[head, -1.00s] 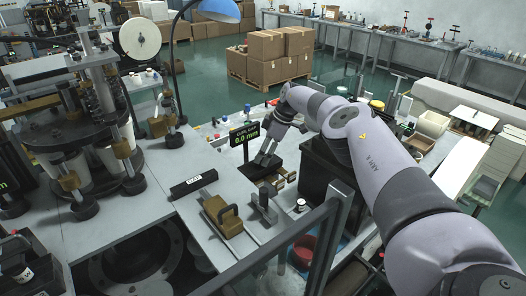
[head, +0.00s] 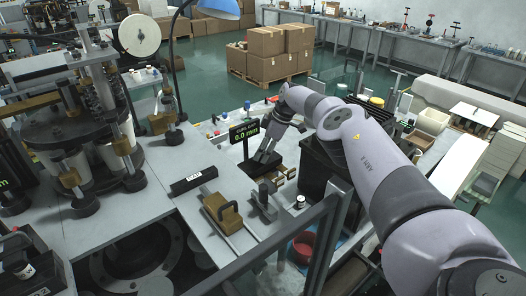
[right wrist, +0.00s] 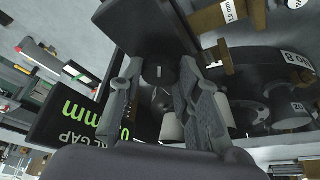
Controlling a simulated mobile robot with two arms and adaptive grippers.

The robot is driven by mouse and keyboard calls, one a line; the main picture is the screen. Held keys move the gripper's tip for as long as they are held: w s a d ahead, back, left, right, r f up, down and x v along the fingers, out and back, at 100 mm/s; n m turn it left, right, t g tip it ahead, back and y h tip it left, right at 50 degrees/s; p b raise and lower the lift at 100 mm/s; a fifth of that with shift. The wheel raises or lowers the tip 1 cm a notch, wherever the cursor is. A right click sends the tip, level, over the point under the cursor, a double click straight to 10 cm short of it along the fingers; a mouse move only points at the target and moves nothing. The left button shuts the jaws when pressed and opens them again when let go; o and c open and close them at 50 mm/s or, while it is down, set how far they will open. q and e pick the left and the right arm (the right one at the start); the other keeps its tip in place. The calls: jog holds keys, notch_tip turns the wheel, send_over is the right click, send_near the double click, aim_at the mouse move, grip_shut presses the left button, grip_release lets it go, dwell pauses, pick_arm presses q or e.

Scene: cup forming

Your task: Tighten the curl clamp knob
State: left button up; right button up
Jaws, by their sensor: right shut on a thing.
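The curl clamp knob (right wrist: 158,73) looks like a dark round piece with a small pale mark, between my fingertips in the right wrist view. My right gripper (right wrist: 156,88) is shut on it, one finger on each side. In the head view my right gripper (head: 264,156) points down at the small dark clamp stand (head: 258,167), and the fingers and wrist hide the knob there. The gap display (head: 245,133) beside it reads 0.0 mm in green; part of it also shows in the right wrist view (right wrist: 75,115). My left gripper is out of view.
A brass block with a handle (head: 222,211), a black labelled bar (head: 194,180) and a grey upright clamp piece (head: 266,197) stand on the bench. A small bottle (head: 300,202) is at right. A large forming machine (head: 80,130) fills the left.

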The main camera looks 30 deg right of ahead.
jog(key=shift+c, duration=1.3)
jog(key=shift+m, duration=0.5)
jog(key=m+t+h, duration=0.1)
jog(key=m, duration=0.2)
jog(key=shift+s+a+r, duration=0.1)
jog(key=shift+a, duration=0.05)
jog(key=shift+a+m+t+h, duration=0.1)
jog(key=shift+m+t+h, duration=0.4)
jog(key=shift+m, duration=1.2)
jog(key=shift+h, duration=0.3)
jog(key=o, duration=1.1)
jog(key=shift+o, duration=0.2)
